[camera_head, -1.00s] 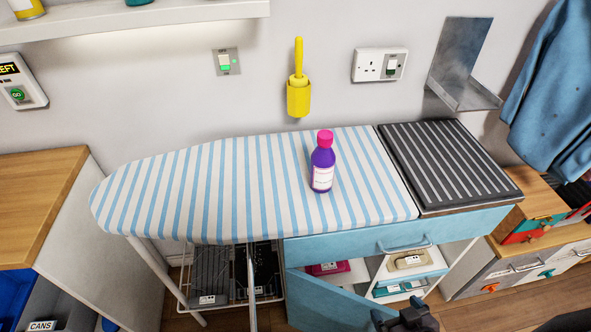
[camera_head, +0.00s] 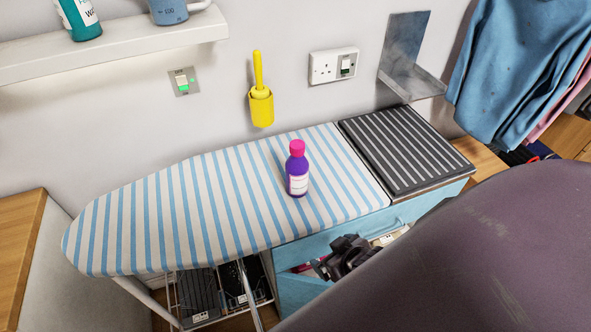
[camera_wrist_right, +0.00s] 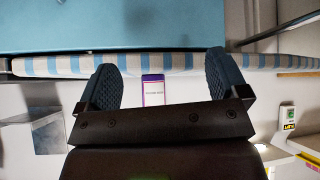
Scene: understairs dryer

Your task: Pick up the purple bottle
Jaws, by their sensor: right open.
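The purple bottle (camera_head: 297,170) has a pink cap and a white label. It stands upright on the striped ironing board (camera_head: 215,205), near its right end. My right gripper (camera_head: 345,258) is in front of the board's front edge, below and to the right of the bottle, apart from it. In the right wrist view the gripper (camera_wrist_right: 165,85) is open and empty. The bottle (camera_wrist_right: 153,90) appears upside down between its two fingers, farther off, beyond the board's edge. My left gripper is not in view.
A grey striped pad (camera_head: 405,150) lies right of the board. A yellow brush holder (camera_head: 261,105) and a socket (camera_head: 333,66) are on the wall behind. A metal bracket (camera_head: 410,65) and hanging blue clothes (camera_head: 510,65) are at the upper right. The board around the bottle is clear.

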